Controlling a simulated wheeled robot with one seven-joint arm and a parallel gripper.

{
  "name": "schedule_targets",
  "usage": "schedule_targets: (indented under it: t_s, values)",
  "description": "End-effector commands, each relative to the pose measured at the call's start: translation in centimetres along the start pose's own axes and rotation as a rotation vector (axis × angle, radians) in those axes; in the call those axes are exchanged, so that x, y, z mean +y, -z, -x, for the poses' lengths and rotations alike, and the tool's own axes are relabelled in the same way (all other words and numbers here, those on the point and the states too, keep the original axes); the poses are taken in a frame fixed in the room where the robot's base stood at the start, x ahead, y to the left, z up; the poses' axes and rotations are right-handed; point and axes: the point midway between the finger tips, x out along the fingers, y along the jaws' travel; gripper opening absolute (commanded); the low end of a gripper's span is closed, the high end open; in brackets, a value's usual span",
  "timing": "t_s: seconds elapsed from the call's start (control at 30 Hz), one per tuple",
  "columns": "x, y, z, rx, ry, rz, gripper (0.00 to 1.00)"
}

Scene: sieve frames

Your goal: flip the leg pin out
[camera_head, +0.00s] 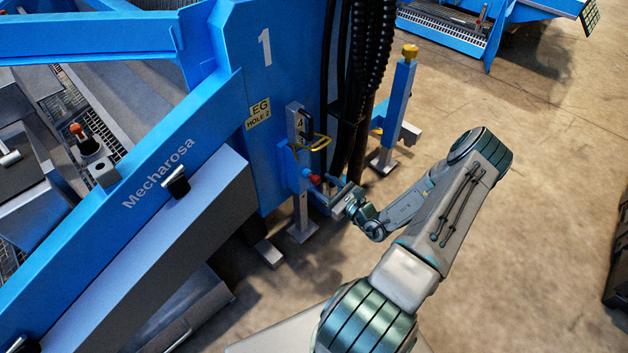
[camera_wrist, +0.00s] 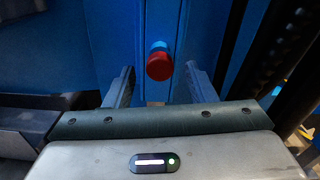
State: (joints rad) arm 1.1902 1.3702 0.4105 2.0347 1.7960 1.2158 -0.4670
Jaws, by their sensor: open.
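The leg pin (camera_wrist: 159,64) shows in the wrist view as a round red knob on the face of a blue leg (camera_wrist: 123,35). In the head view the red knob (camera_head: 314,179) is small, low on the leg beside the blue machine. My gripper (camera_wrist: 160,88) is open, with one finger on each side of the knob's line and space between each finger and the knob. I cannot tell how far the fingertips reach past the knob. In the head view my gripper (camera_head: 334,193) is beside the leg, partly hidden by its own wrist.
Black hoses (camera_head: 362,90) hang just behind. A second blue leg with a yellow top (camera_head: 399,85) stands farther back. The floor (camera_head: 530,200) to the right is open.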

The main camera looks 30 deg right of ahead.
Motion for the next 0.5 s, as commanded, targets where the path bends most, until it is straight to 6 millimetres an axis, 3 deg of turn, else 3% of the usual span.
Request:
schedule_targets:
  t_s: [0.2,0.5]
  values:
    - [0.1,0.1,-3.4,-0.001,-0.002,0.001,0.51]
    - [0.0,0.0,-4.7,0.001,0.0,0.0,0.51]
